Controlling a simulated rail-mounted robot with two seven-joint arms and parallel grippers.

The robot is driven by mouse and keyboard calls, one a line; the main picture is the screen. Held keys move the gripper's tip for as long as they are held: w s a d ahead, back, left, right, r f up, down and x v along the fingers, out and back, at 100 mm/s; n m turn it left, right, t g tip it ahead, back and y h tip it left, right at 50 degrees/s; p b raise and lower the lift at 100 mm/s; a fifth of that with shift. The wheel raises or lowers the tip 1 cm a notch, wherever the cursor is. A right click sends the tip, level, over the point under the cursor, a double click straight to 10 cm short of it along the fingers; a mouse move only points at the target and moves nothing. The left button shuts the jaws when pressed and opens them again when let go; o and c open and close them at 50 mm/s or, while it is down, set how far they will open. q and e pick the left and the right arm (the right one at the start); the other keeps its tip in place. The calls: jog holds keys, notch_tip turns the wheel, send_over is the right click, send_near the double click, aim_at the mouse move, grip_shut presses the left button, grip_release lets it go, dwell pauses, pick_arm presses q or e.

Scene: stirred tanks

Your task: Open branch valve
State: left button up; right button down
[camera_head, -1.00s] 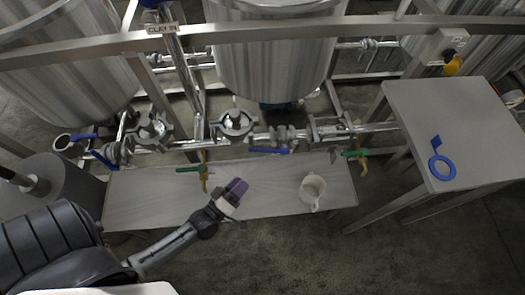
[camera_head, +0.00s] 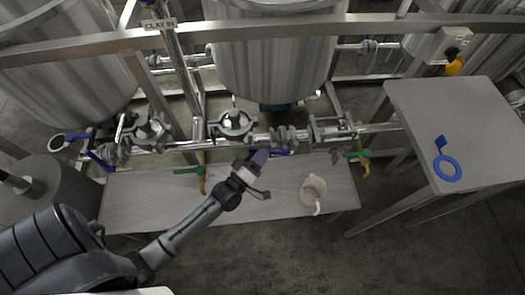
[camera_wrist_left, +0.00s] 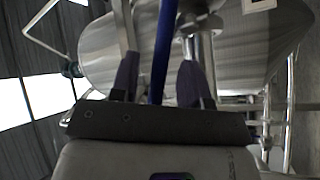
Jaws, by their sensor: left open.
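A valve with a blue lever (camera_head: 280,152) sits on the steel pipe run behind the bench. My left gripper (camera_head: 259,158) is at the left part of this lever and partly covers it. In the left wrist view a long blue bar (camera_wrist_left: 162,50), seemingly this lever, runs between the two purple-grey fingers of my left gripper (camera_wrist_left: 157,72). The fingers are apart, with gaps seen on both sides of the bar. I cannot tell whether either finger touches it. My right gripper is not in view.
A bench (camera_head: 140,200) below the pipes holds a white pitcher (camera_head: 313,190). Green-handled taps (camera_head: 188,171) hang over it. More blue levers (camera_head: 98,161) are at the left. Steel tanks stand behind.

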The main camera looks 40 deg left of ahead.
pick_arm(q)
jog(key=shift+x, duration=0.8)
grip_shut()
